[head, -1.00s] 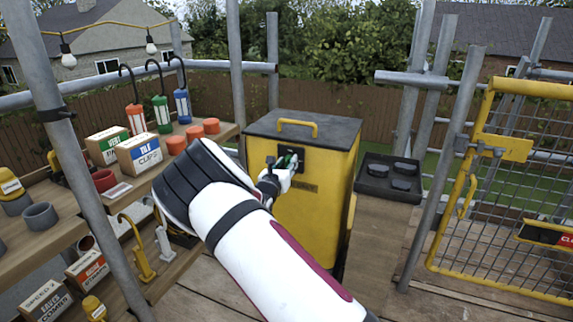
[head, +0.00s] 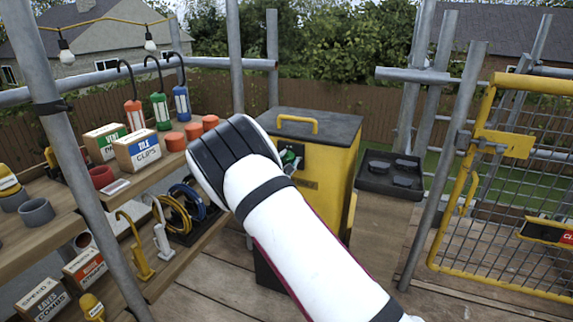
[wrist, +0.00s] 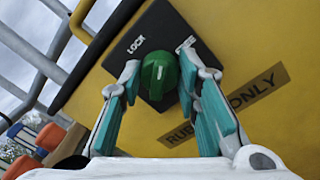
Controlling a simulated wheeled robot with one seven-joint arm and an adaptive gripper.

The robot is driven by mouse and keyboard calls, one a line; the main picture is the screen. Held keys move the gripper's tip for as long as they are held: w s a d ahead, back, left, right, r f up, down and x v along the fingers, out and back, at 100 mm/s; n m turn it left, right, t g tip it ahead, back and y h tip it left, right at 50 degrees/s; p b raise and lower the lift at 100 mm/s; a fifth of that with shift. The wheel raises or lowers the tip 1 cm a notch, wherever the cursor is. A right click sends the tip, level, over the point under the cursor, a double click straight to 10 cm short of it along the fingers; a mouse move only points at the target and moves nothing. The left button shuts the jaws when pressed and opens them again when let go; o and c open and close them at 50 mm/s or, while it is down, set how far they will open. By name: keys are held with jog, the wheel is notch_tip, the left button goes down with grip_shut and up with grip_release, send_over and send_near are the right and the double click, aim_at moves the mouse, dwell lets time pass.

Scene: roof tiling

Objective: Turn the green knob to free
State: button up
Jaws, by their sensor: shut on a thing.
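The green knob (wrist: 158,76) sits on a black square plate (wrist: 150,38) on the front of a yellow bin (wrist: 110,95). White letters on the plate read LOCK on the left; the word on the right is partly hidden by a finger and ends in E. My gripper (wrist: 160,78) has its fingers on either side of the knob, shut on it. Which word the knob points to I cannot tell. In the head view my arm hides most of the gripper; a bit of green (head: 288,157) shows at the plate on the yellow bin (head: 325,185).
The bin has a dark lid (head: 335,125) with a yellow handle. A shelf with boxes, such as the tile clips box (head: 137,150), and lanterns stands to the left. A black tray (head: 388,175) lies right of the bin. A yellow mesh gate (head: 500,190) is at the far right.

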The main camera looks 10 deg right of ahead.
jog(key=m+b, duration=0.2)
jog(key=m, duration=0.1)
jog(key=m+b, duration=0.1)
jog(key=shift+f+m+b, duration=0.25)
jog(key=shift+m+b, duration=0.05)
jog(key=m+b, duration=0.3)
jog(key=shift+h, duration=0.3)
jog(key=shift+r, duration=0.1)
jog(key=o, duration=1.2)
jog(key=shift+c, duration=0.2)
jog(key=r+v, duration=0.1)
jog(key=v, duration=1.1)
jog(key=shift+f, duration=0.45)
